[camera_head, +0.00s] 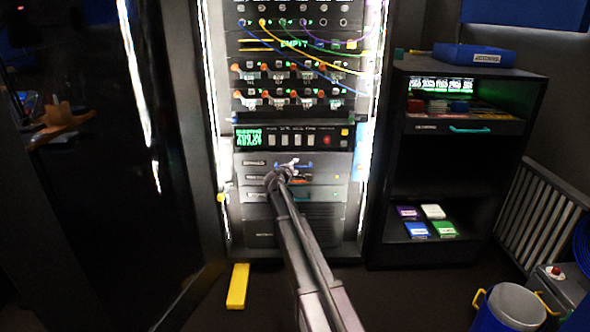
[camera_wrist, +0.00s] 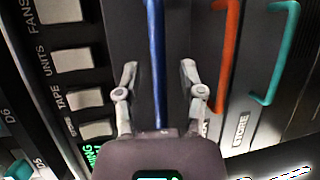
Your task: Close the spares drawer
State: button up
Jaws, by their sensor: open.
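My gripper (camera_head: 288,168) reaches the small drawers low in the rack. In the wrist view, its two fingers (camera_wrist: 159,68) are open, one on each side of a blue handle (camera_wrist: 155,35) on a dark drawer front. I cannot tell whether they touch it. An orange handle (camera_wrist: 231,45) and a teal handle (camera_wrist: 284,50) lie to the right on neighbouring fronts. One of these fronts has a label that looks like "STORE". My arm hides part of the drawer fronts in the head view.
A control panel (camera_head: 290,138) with white buttons sits above the drawers. A dark cabinet (camera_head: 392,190) stands to the right, with a teal-handled drawer front (camera_head: 450,127). A yellow block (camera_head: 238,286) lies on the floor; a blue bucket (camera_head: 500,308) is at lower right.

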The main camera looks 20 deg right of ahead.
grip_shut()
jog(key=shift+w+d, duration=0.25)
jog(key=shift+w, duration=0.5)
jog(key=shift+w+d, duration=0.25)
jog(key=shift+w, duration=0.45)
jog(key=shift+w+d, duration=0.25)
jog(key=shift+w, duration=0.5)
grip_release()
jog(key=shift+s, duration=0.1)
